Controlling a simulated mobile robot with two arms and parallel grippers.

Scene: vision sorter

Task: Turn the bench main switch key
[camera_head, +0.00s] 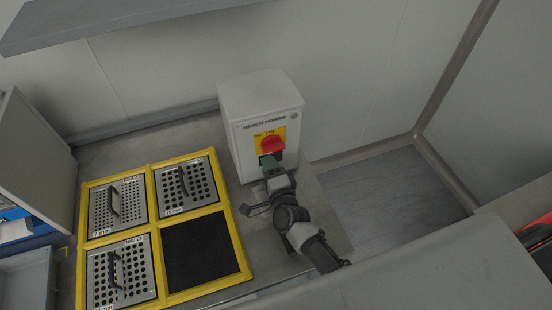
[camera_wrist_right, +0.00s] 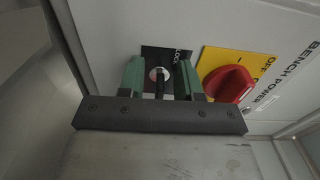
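The white bench power box (camera_head: 262,105) stands at the back of the bench. A red rotary knob (camera_head: 273,145) sits on its front on a yellow plate; it also shows in the right wrist view (camera_wrist_right: 228,84). Below the knob, a black lock plate (camera_wrist_right: 180,54) carries a round silver lock with a dark key (camera_wrist_right: 160,84). My right gripper (camera_head: 270,161) is at the box front and hides the key in the head view. In the wrist view its green fingers (camera_wrist_right: 161,80) stand open on either side of the key, with a gap on each side.
A yellow-framed tray (camera_head: 238,240) with several perforated, handled plates and one black square lies left of my right arm. A grey cabinet (camera_head: 35,165) stands at far left. A shelf (camera_head: 110,22) overhangs at upper left. Floor (camera_head: 400,190) shows right of the bench.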

